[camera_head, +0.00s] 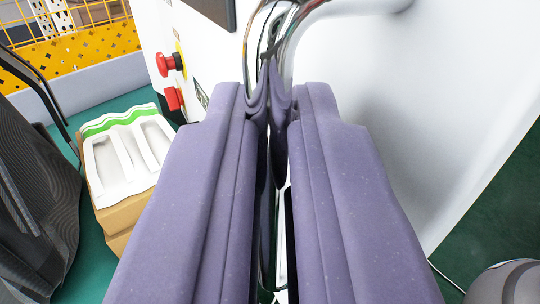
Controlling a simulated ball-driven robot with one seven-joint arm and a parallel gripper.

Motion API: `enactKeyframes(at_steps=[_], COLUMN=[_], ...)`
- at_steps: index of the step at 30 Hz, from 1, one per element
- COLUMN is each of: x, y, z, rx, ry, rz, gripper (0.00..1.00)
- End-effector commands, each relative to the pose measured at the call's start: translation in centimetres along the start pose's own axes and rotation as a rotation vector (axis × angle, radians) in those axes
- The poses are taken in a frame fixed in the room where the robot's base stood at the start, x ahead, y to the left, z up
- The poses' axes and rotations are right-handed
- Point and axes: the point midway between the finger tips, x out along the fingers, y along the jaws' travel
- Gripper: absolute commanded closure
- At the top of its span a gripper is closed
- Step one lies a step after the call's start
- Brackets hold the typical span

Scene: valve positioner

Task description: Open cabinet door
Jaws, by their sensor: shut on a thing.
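A white cabinet (400,110) fills the upper middle and right of the head camera view. A shiny curved metal handle (292,22) stands out from its front near the top centre. My gripper (268,100) has two purple fingers that reach forward from the bottom of the view. Its fingertips are closed on the lower part of the handle, and they hide the part between them. A narrow gap shows between the fingers further back. I cannot tell from this view whether the door is ajar.
Red knobs (170,63) and a dark panel (212,8) are on the white front at left. A brown box (120,225) with a white and green package (125,150) stands at left, beside a black mesh chair (35,200). A yellow fence (85,55) is behind.

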Motion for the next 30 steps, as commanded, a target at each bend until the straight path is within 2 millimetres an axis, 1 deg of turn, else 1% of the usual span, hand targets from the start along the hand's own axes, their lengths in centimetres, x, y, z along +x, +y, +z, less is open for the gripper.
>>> enactKeyframes(at_steps=[1, 4, 9, 22, 23, 24, 26, 30], x=[-0.1, -0.6, -1.0, -1.1, -1.1, -1.1, -1.1, -1.2], y=[-0.7, -1.7, -2.6, -2.8, -2.8, -2.8, -2.8, -2.8], z=[-1.0, -0.9, -0.6, -0.4, -0.4, -0.4, -0.3, -0.2], rx=[0.002, 0.002, 0.002, 0.001, 0.001, 0.001, 0.000, 0.000], ry=[0.012, 0.012, 0.011, 0.010, 0.010, 0.009, 0.008, 0.006], rz=[0.014, 0.036, 0.057, 0.063, 0.063, 0.062, 0.062, 0.062], gripper=[1.00, 1.00, 1.00, 1.00, 0.86, 0.77, 0.63, 0.63])
